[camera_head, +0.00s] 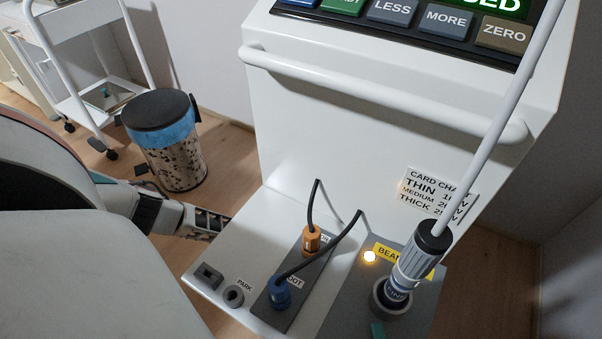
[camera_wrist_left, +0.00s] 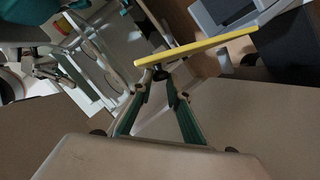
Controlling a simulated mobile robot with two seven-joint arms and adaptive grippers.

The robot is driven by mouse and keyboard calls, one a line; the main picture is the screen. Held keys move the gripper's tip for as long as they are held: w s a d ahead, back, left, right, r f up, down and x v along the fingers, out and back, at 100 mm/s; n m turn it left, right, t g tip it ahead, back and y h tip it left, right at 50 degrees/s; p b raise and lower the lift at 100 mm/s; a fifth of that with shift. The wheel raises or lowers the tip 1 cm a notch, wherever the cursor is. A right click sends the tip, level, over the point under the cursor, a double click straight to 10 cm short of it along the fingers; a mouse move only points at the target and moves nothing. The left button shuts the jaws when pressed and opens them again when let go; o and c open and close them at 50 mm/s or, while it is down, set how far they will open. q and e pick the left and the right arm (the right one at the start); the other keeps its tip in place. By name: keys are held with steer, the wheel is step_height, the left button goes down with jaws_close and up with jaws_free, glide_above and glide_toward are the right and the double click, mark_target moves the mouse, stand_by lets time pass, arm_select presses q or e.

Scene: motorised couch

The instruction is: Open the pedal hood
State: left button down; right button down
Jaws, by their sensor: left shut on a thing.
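My left gripper (camera_head: 212,222) reaches in from the left beside the white cabinet, low near its left edge, and its fingertips are partly hard to make out there. In the left wrist view its green fingers (camera_wrist_left: 160,78) come together at the underside of a long yellow bar (camera_wrist_left: 195,47) and are shut on it. The bar lies slanted, higher at its right end. I cannot tell whether this bar belongs to the pedal hood, and no pedal hood can be clearly made out in the head view. My right gripper is not in view.
The white cabinet (camera_head: 330,130) has a front rail, a lit button panel (camera_head: 430,20) and a ledge with orange (camera_head: 311,240) and blue (camera_head: 279,292) cable plugs. A thick probe (camera_head: 410,265) stands in a holder. A lidded bin (camera_head: 165,140) and white trolley (camera_head: 95,95) stand behind left.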

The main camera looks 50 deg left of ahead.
arm_select(q)
steer(key=shift+a+f, duration=0.2)
steer(key=shift+f, duration=0.3)
steer(key=shift+s+f, duration=0.1)
steer(key=shift+s, duration=0.05)
steer(key=c, duration=1.9)
jaws_free()
steer(key=shift+w+r, duration=0.25)
steer(key=shift+a, duration=0.15)
steer(key=v, duration=1.1)
steer(key=shift+a+r, duration=0.2)
steer(key=shift+a, duration=0.05)
steer(key=shift+c, duration=0.6)
